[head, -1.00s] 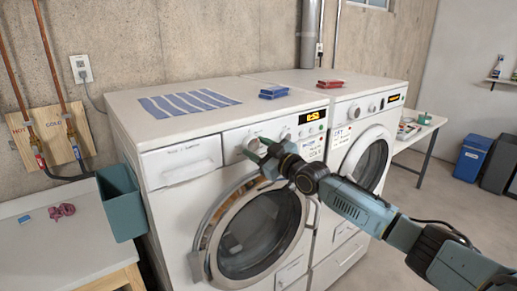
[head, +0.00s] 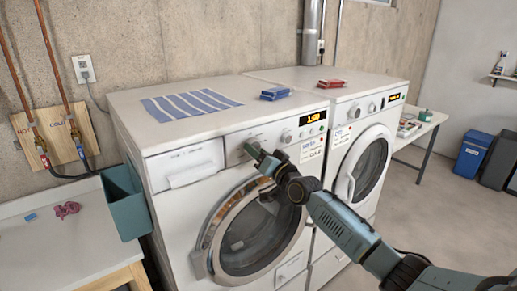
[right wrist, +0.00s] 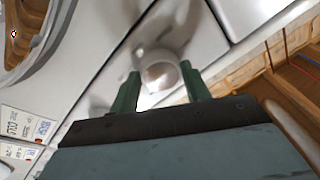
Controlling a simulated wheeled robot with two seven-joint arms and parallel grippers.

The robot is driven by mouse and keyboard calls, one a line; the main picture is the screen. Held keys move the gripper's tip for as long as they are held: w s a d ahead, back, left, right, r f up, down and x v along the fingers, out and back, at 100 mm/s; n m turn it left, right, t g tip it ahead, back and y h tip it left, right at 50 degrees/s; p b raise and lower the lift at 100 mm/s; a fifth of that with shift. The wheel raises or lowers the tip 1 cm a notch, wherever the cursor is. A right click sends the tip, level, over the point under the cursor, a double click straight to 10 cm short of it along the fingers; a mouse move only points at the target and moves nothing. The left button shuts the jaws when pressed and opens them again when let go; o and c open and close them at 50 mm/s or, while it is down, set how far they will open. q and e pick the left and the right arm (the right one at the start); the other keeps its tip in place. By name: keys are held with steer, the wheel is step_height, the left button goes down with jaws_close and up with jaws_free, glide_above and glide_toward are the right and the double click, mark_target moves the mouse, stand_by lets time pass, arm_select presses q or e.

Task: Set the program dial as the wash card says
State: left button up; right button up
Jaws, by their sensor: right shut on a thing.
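The round program dial (right wrist: 160,76) sits between the green fingers of my right gripper (right wrist: 159,82) in the right wrist view, and the fingers are shut on it. In the head view my right gripper (head: 257,155) reaches the washer's control panel from the right and mostly hides the dial. The washer (head: 185,208) has a lit orange display (head: 313,117) that seems to read 1:50. A white card (head: 312,149) with blue and small print is on the washer's front, right of the gripper; its print is too small to read. My left gripper is not in view.
A dryer (head: 372,112) stands against the washer's right side.

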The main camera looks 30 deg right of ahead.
steer(key=shift+a+r+m+h+p, duration=0.1)
steer(key=shift+m+h+p, duration=0.4)
steer(key=shift+m, duration=1.25)
steer(key=shift+a+m+h+p, duration=0.1)
steer(key=shift+m+h+p, duration=0.15)
steer(key=shift+m+p, duration=1)
steer(key=shift+r+m+h+p, duration=0.1)
steer(key=shift+m+h+p, duration=0.2)
steer(key=shift+m, duration=1.9)
steer(key=o, duration=1)
steer(key=shift+s+f, duration=0.1)
steer(key=s+f+b, duration=0.1)
steer(key=s, duration=1.2)
steer(key=shift+a+f, duration=0.15)
